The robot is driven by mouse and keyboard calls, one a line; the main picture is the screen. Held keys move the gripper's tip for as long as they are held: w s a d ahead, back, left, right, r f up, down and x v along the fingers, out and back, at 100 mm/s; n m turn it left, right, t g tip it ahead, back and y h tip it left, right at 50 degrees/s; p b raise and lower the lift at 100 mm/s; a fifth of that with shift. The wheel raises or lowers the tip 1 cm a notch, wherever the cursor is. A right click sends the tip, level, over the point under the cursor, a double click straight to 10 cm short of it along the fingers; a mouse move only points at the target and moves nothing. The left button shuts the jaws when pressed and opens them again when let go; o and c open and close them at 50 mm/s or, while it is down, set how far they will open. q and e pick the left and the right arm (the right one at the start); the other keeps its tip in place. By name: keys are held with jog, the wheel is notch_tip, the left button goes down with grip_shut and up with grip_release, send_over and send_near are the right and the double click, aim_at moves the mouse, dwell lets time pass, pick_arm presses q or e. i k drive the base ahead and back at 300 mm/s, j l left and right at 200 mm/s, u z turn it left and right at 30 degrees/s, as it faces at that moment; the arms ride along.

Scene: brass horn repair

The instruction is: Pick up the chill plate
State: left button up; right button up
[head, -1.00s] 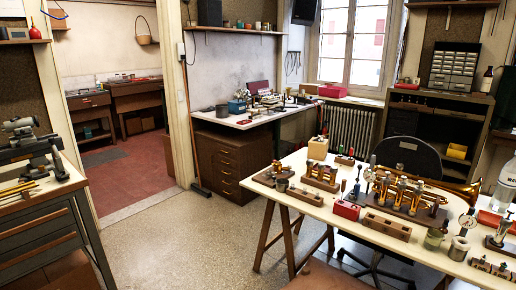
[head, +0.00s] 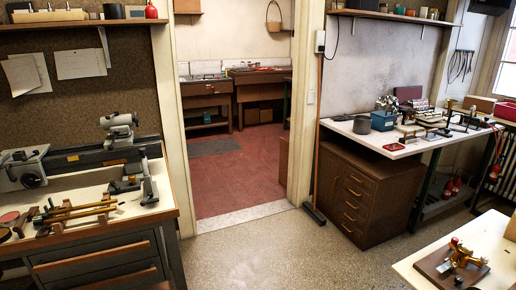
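I cannot make out a chill plate for certain in the head view; the small items on the benches are too small to tell apart. Neither of my grippers is in view. The far bench (head: 395,146) against the right wall carries a blue box (head: 383,121), a dark grey pot (head: 362,125), a small red tray (head: 396,147) and several small tools and parts.
A lathe (head: 110,150) stands on the left workbench (head: 165,205), with long brass-coloured rods in front of it. An open doorway leads to a red-floored room (head: 235,180). A white-topped table (head: 415,270) corner holds a wooden block with brass parts (head: 450,265).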

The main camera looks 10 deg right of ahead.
aim_at(431, 137)
jog(key=i+z, duration=0.25)
jog(key=i, duration=0.4)
jog(key=i+j+z, duration=0.2)
jog(key=i, duration=0.45)
jog(key=i+l+z, duration=0.15)
jog(key=i+z, duration=0.15)
jog(key=i, duration=0.25)
jog(key=i+z, duration=0.35)
jog(key=i, duration=0.2)
jog(key=i+j+z, duration=0.1)
jog(key=i+z, duration=0.2)
jog(key=i, duration=0.25)
jog(key=i+j+z, duration=0.3)
jog(key=i, duration=0.25)
jog(key=i+l+z, duration=0.15)
jog(key=i+z, duration=0.15)
jog(key=i, duration=0.15)
jog(key=i+z, duration=0.35)
jog(key=i+l, duration=0.05)
jog(key=i, duration=0.05)
